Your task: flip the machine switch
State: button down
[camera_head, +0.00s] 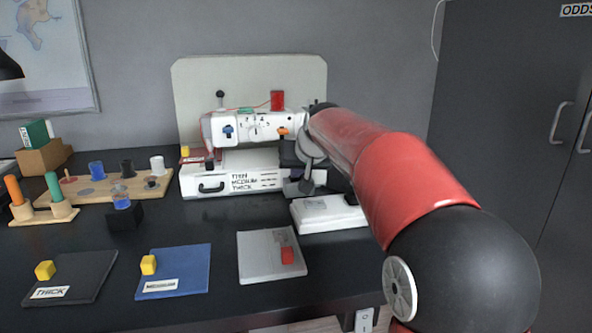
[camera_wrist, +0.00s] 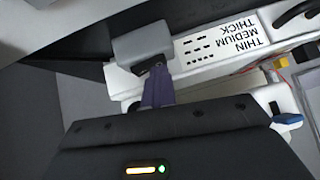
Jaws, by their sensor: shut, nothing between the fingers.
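A white sewing machine (camera_head: 235,160) stands at the back of the black desk, with a blue knob (camera_head: 228,131) and an orange piece (camera_head: 282,131) on its front. Its base label reads THIN, MEDIUM, THICK, and shows upside down in the wrist view (camera_wrist: 220,42). My gripper (camera_head: 294,182) is at the right end of the machine base, its fingers (camera_wrist: 158,90) shut and empty. Their tips are at a grey block (camera_wrist: 140,42); contact is unclear. A white box with small marks (camera_head: 364,319), perhaps a switch, is at the desk's front edge.
Black (camera_head: 72,277), blue (camera_head: 180,272) and grey (camera_head: 258,258) pads lie in front, each with a small block. Wooden peg boards (camera_head: 110,190) stand left. A dark cabinet (camera_head: 510,100) stands at right.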

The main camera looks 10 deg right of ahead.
jog(key=shift+d+f, duration=0.1)
jog(key=shift+d, duration=0.65)
jog(key=shift+r+p, duration=0.4)
jog(key=shift+r, duration=0.05)
jog(key=w+r+p+v, duration=0.1)
jog(key=p+v, duration=0.1)
jog(key=v, duration=1)
jog(key=shift+w+r, duration=0.25)
jog(key=shift+r, duration=0.2)
jog(key=shift+d, duration=0.1)
